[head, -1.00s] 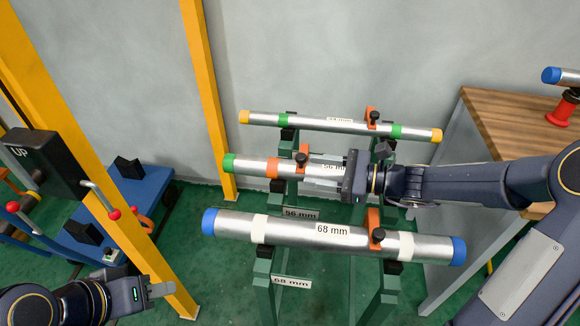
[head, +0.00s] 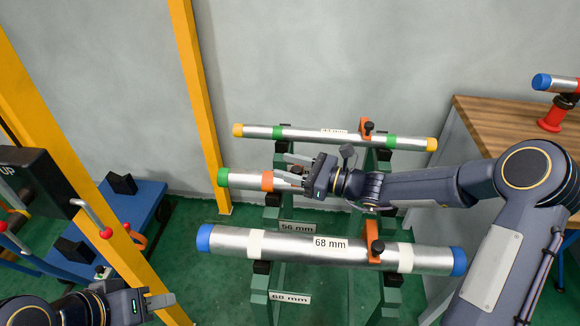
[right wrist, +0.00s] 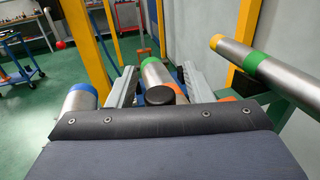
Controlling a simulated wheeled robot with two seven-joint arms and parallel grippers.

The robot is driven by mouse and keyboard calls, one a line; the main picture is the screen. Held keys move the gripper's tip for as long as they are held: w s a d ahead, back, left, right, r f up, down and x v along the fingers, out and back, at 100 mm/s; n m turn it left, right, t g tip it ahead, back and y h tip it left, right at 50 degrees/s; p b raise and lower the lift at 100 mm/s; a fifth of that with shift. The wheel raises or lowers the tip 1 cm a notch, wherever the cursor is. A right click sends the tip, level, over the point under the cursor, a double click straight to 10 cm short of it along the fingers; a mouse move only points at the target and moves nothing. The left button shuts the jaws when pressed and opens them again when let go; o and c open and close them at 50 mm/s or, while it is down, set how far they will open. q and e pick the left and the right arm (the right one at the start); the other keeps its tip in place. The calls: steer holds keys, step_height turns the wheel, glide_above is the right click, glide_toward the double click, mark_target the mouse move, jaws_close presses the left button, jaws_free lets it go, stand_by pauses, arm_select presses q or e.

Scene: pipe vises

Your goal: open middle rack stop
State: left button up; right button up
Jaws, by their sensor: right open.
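The middle pipe (head: 243,181) is silver with a green end and an orange band, on the rack labelled 56 mm. My right gripper (head: 287,169) is open over this pipe, just right of the band, and hides the middle stop in the head view. In the right wrist view, a round black knob (right wrist: 160,95) sits between the two open fingers, in front of the middle pipe (right wrist: 155,73). Whether the fingers touch it I cannot tell. My left gripper (head: 160,301) is low at the left, away from the racks; its opening is unclear.
The 68 mm pipe (head: 290,247) lies in front with an orange stop (head: 372,240) standing on it. The thinner pipe (head: 300,134) lies behind, with its own stop (head: 367,128). A yellow post (head: 200,100) stands left of the racks, a wooden bench (head: 500,120) at the right.

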jaws_close()
